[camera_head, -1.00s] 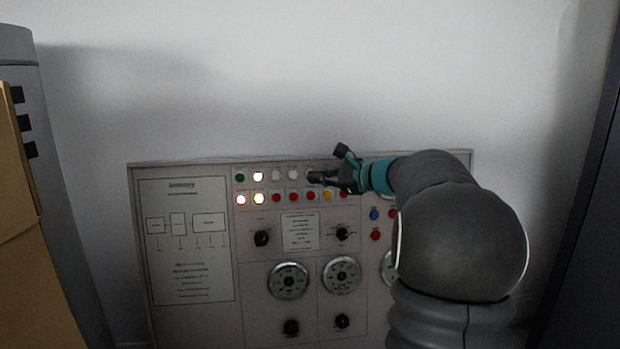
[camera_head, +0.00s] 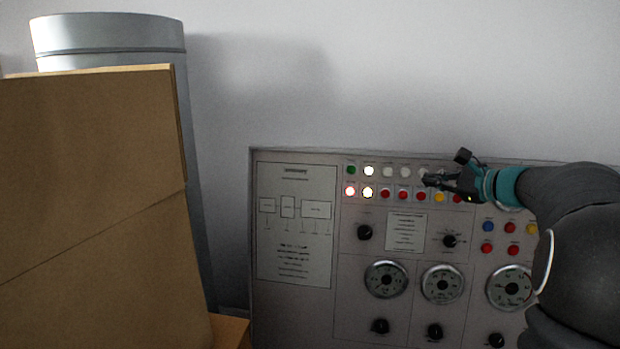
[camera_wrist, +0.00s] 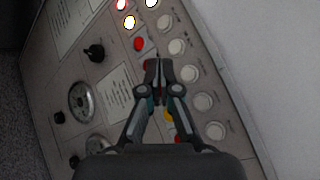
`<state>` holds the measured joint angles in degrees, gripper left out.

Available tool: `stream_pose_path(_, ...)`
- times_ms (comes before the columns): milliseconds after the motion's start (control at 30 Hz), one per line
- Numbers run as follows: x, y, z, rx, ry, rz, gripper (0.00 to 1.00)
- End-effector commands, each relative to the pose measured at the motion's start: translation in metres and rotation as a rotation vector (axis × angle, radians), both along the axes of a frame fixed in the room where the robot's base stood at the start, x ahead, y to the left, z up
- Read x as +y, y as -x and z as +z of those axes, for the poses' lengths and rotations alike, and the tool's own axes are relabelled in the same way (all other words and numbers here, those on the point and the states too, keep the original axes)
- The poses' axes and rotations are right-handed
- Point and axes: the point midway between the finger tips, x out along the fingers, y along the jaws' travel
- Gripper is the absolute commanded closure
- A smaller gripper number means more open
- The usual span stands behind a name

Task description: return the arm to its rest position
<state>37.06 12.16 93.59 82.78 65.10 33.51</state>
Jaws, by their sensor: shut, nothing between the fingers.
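My gripper (camera_head: 432,181) is at the end of my arm, in front of the upper rows of buttons on the control panel (camera_head: 295,298). In the wrist view my gripper (camera_wrist: 158,68) has its fingertips together with nothing between them. The fingers cover part of the button rows there. A red button (camera_wrist: 139,44) shows just beyond the tips. I cannot tell whether the fingertips touch the panel.
Brown boxes (camera_head: 90,190) stand at the left, before a grey cylinder (camera_head: 110,35). The panel carries lit lamps (camera_head: 368,192), dials (camera_head: 386,280) and black knobs (camera_head: 365,232). A bare wall (camera_head: 400,70) lies behind and above.

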Motion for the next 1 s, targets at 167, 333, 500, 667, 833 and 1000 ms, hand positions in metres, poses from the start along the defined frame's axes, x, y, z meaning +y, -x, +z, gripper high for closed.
stream_pose_path(167, -0.001, 0.021, -0.073, 0.107, 0.248, 0.068, 1.00)
stream_pose_path(333, 0.024, 0.077, -0.123, 0.212, 0.548, 0.225, 1.00)
stream_pose_path(500, 0.068, 0.147, -0.148, 0.265, 0.878, 0.468, 1.00)
stream_pose_path(667, 0.101, 0.209, -0.155, 0.265, 1.154, 0.690, 1.00)
stream_pose_path(833, 0.125, 0.265, -0.153, 0.227, 1.406, 0.891, 1.00)
stream_pose_path(1000, 0.144, 0.311, -0.146, 0.162, 1.616, 1.034, 1.00)
